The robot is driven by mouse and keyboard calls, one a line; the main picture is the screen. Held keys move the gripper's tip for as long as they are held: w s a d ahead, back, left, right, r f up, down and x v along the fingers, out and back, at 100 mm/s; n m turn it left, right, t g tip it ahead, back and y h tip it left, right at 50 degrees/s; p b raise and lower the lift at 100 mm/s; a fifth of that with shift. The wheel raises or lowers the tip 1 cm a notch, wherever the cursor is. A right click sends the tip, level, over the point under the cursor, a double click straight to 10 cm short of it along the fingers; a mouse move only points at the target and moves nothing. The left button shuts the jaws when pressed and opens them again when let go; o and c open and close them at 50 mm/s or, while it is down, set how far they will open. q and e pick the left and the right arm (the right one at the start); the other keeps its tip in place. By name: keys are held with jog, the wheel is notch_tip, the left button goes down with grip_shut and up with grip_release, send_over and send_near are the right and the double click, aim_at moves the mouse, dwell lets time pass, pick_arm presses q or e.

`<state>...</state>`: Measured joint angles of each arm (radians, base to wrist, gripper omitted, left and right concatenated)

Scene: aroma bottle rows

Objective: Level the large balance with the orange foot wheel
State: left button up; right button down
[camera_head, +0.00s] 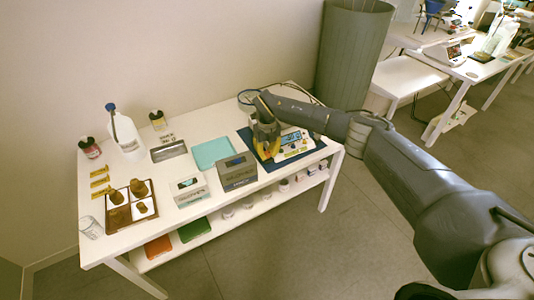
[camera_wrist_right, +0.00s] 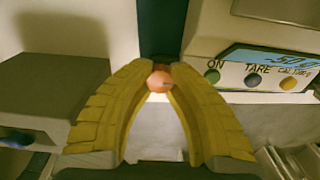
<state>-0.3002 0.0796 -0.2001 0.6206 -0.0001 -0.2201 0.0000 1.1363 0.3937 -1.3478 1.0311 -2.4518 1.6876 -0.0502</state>
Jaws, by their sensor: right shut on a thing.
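The large balance (camera_head: 294,150) is white with a blue display and stands on a dark blue mat (camera_head: 262,163) at the right end of the table. Its front panel (camera_wrist_right: 262,62) with ON, TARE and CAL buttons fills the upper right of the right wrist view. The orange foot wheel (camera_wrist_right: 160,81) is a small round knob between the yellow fingertips. My right gripper (camera_head: 265,147) is at the balance's left front corner, shut on the wheel, and hides it in the head view. The balance's level bubble cannot be made out. My left gripper is not in view.
A dark grey instrument (camera_head: 237,171) stands close left of the mat, with a smaller white balance (camera_head: 190,191) beyond it. A teal mat (camera_head: 212,152) lies behind them. A brown tray (camera_head: 120,219), a wash bottle (camera_head: 124,132) and small bottles occupy the left side.

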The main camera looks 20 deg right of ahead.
jog(key=m, duration=0.7)
jog(key=shift+m, duration=0.4)
jog(key=m, duration=0.4)
jog(key=shift+m, duration=2)
jog(key=c, duration=1.1)
grip_release()
